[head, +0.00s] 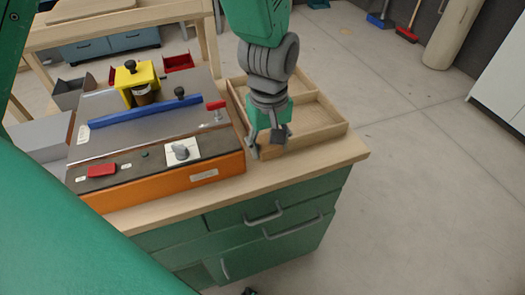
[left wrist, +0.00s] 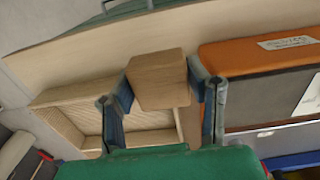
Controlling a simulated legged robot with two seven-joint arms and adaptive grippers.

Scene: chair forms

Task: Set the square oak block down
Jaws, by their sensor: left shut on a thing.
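My left gripper (head: 268,142) hangs down over the near left part of the wooden tray (head: 330,119) in the head view. In the left wrist view the left gripper (left wrist: 160,80) has its two fingers on opposite sides of the square oak block (left wrist: 162,78) and is shut on it. The block overlaps the tray's edge and the bare worktop (left wrist: 75,68) in that view; I cannot tell its height above them. In the head view I cannot make out the block clearly behind the fingers. My right gripper is not in view.
An orange-fronted machine (head: 170,185) with a blue fence (head: 145,108) and yellow guard stands close left of the tray. The tray has raised walls and a divider. A strip of worktop (head: 320,158) in front is bare. Green drawers (head: 290,225) with handles lie below its edge.

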